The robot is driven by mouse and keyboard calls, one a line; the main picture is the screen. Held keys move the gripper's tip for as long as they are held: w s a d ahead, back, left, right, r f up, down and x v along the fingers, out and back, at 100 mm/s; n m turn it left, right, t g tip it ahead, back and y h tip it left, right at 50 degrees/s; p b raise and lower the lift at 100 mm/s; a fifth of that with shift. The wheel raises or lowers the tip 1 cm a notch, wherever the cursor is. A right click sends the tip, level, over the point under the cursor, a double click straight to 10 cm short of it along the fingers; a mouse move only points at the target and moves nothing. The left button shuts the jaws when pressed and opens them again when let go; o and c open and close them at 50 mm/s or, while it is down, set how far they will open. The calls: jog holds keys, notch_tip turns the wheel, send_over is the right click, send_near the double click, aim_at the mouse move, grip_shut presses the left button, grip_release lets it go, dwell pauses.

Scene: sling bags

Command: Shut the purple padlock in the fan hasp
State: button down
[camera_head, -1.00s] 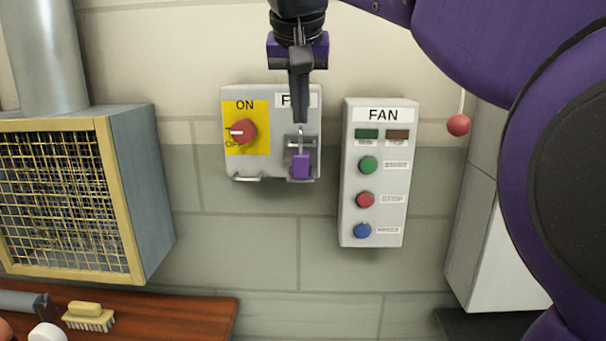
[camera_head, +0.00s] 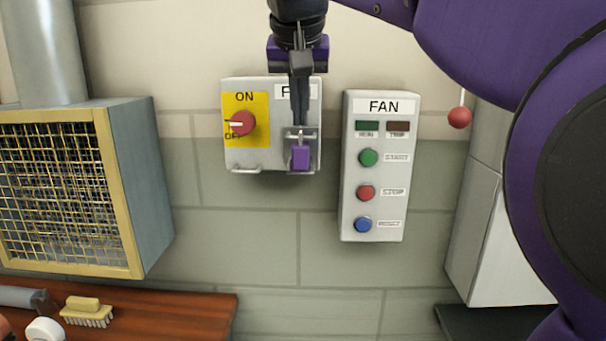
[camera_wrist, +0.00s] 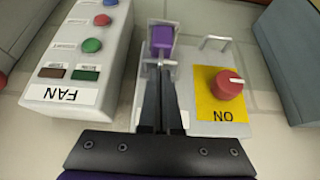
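The purple padlock (camera_head: 300,157) hangs at the hasp (camera_head: 301,133) on the lower right of the grey fan isolator box (camera_head: 270,157). In the wrist view the padlock (camera_wrist: 162,37) lies just beyond my fingertips. My gripper (camera_head: 300,122) points down in front of the box, its two fingers close together with their tips at the top of the padlock. In the wrist view my gripper (camera_wrist: 160,72) covers the shackle area. I cannot tell whether the fingers hold the shackle or whether the shackle is closed. The red switch knob (camera_head: 242,123) points to the left, near the OFF mark.
A grey FAN button panel (camera_head: 383,225) stands to the right of the box. A red ball on a cord (camera_head: 459,117) hangs further right. A caged vent box (camera_head: 153,200) is on the left. A brush (camera_head: 86,312) lies on the wooden bench (camera_head: 180,315).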

jog(key=shift+f, duration=0.25)
notch_tip(320, 180, up, 7)
jog(key=p, duration=0.3)
dwell(0.5)
jog(key=shift+a, duration=0.1)
